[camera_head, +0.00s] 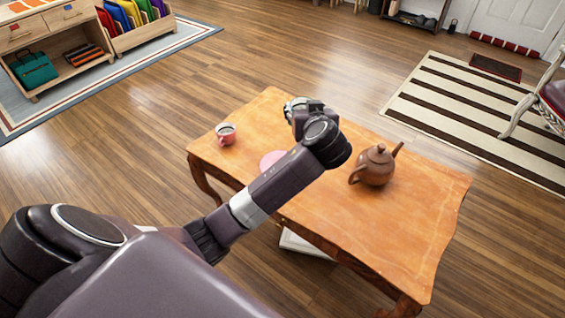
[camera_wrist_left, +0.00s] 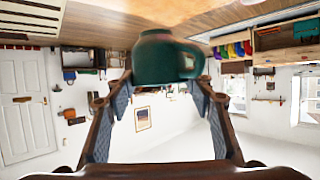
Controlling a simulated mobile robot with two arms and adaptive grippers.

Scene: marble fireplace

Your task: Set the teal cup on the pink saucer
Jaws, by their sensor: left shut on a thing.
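The teal cup (camera_wrist_left: 165,57) shows in the left wrist view between the two fingers of my left gripper (camera_wrist_left: 165,77), which is shut on it. The wrist picture is upside down, with the table top at its upper edge. In the head view my left gripper (camera_head: 297,108) is over the far part of the wooden table; my own wrist hides the cup there. The pink saucer (camera_head: 268,158) lies on the table, partly hidden behind my left forearm, nearer than the gripper. My right gripper is not in view.
A brown teapot (camera_head: 375,167) stands right of my wrist. The wooden table (camera_head: 400,230) is bare toward its right end. A white object (camera_head: 300,243) lies beneath it.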

